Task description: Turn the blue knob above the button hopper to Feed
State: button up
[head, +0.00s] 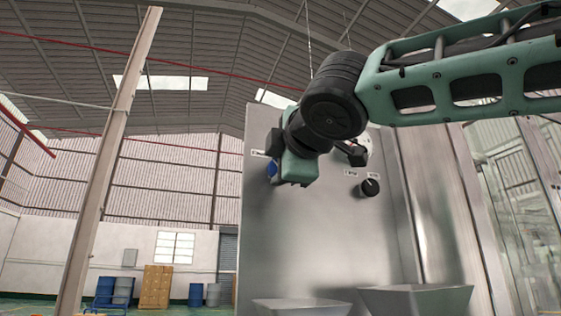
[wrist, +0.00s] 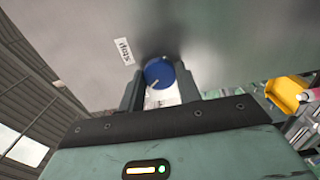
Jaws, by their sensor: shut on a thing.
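The blue knob (wrist: 158,73) sits on a grey metal panel, between the two fingers of my gripper (wrist: 158,88) in the wrist view. The gripper is shut on it. A short white mark shows on the knob's face. A white label reading "Stop" (wrist: 124,51) is beside the knob, upside down in this view. In the head view my gripper (head: 277,160) is at the panel's left side, and only part of the blue knob (head: 272,169) shows; the wrist hides the rest. I cannot read a Feed label; a bright patch shows between the fingers.
A black knob (head: 370,187) with small labels is on the panel to the right. Two metal hoppers, one at left (head: 300,306) and one at right (head: 416,298), stick out below. The panel (head: 300,235) between is clear. Yellow bins (wrist: 286,94) show at right in the wrist view.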

jog(key=shift+n, duration=0.6)
jog(key=shift+f+n, duration=0.1)
jog(key=shift+n, duration=0.2)
jog(key=o, duration=1)
jog(key=shift+c, duration=0.2)
